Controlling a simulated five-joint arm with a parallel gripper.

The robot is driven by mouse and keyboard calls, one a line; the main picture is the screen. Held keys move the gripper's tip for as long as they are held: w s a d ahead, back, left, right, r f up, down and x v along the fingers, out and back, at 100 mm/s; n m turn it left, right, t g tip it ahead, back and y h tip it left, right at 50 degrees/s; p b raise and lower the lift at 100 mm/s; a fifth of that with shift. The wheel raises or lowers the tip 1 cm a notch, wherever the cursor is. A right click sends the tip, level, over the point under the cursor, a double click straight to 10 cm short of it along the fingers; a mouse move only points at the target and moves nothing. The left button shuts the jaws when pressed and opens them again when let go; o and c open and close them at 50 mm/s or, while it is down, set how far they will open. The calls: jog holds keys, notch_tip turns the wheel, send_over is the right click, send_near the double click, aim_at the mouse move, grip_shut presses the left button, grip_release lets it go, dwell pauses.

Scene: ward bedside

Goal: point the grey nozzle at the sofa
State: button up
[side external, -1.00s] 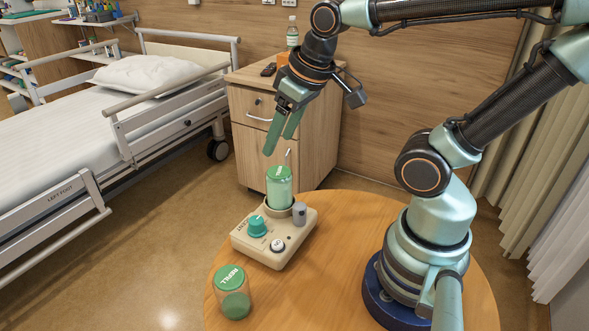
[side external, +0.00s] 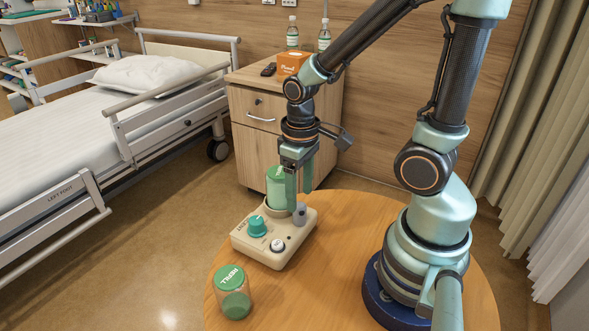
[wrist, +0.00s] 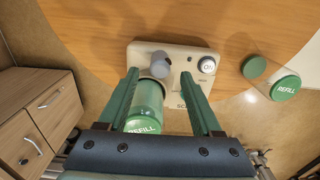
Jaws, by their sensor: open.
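The grey nozzle (side external: 300,212) stands at the right rear of a beige device (side external: 262,256), beside a green-lidded tank (side external: 276,187). In the wrist view the nozzle (wrist: 151,61) shows just beyond my fingertips. My gripper (side external: 299,199) is low over the rear of the device, open, with its fingers pointing down close to the nozzle and tank. In the wrist view the gripper (wrist: 161,74) has its fingers apart, with the tank (wrist: 146,100) seen between them. Whether a finger touches anything, I cannot tell. No sofa shows in either view.
The device has a teal knob (side external: 257,226) and a white button (side external: 277,245). A loose refill jar (side external: 234,293) stands at the front left of the round wooden table (side external: 340,290). A bedside cabinet (side external: 255,120) and a bed (side external: 70,125) stand behind.

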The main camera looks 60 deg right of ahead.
aim_at(300, 205)
jog(key=shift+f, duration=1.75)
grip_shut()
